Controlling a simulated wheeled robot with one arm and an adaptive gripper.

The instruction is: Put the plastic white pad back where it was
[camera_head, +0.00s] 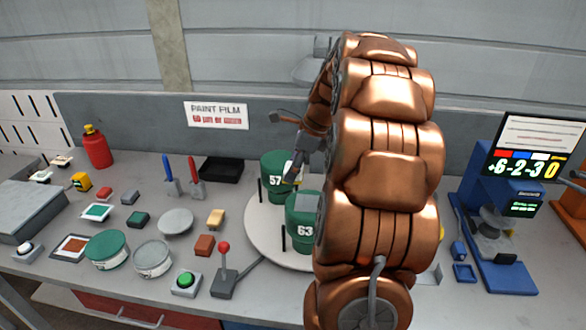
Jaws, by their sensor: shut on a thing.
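My gripper (298,165) is beside the green cylinder marked 57 (275,167), at its right edge in the picture. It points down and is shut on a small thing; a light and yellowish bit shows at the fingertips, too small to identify. The green cylinder marked 63 (300,232) stands in front, with a grey square patch on top. Both cylinders stand on a round white turntable (264,232). I cannot tell whether this is the task's pad. My copper-coloured arm hides much of the turntable's right side.
A red-topped lever (224,262) and a green button box (185,283) stand at the front. A red bottle (96,148), paint tins (107,250) and small blocks are left. A blue gauge stand (495,230) with a screen stands right. A black tray (221,169) lies behind.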

